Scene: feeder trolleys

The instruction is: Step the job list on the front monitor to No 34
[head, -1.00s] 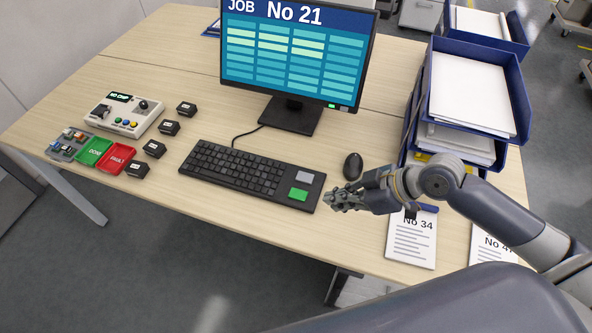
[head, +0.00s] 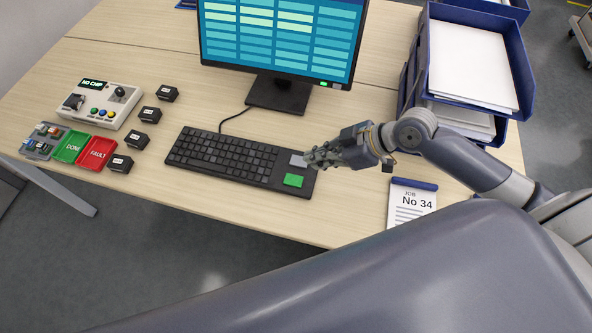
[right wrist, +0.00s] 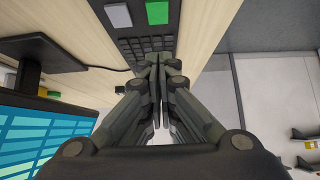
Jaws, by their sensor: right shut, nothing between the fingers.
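The front monitor (head: 275,45) stands at the back of the desk and shows rows of teal and pale bars; its top, with the job number, is out of frame. The black keyboard (head: 222,157) lies before it, with a grey key (head: 298,160) and a green key (head: 293,181) at its right end. My right gripper (head: 310,155) is shut and empty, with its fingertips by the grey key, partly covering it. In the right wrist view the shut fingers (right wrist: 157,62) point toward the keyboard; I cannot tell contact. A job card (head: 412,204) reads No 34. My left gripper is out of view.
Blue trays (head: 470,70) with paper stand at the right. A control box (head: 100,103), a green DONE tray (head: 71,147), a red FAULT tray (head: 97,153) and several small black blocks (head: 150,115) lie at the left. The desk front by the keyboard is clear.

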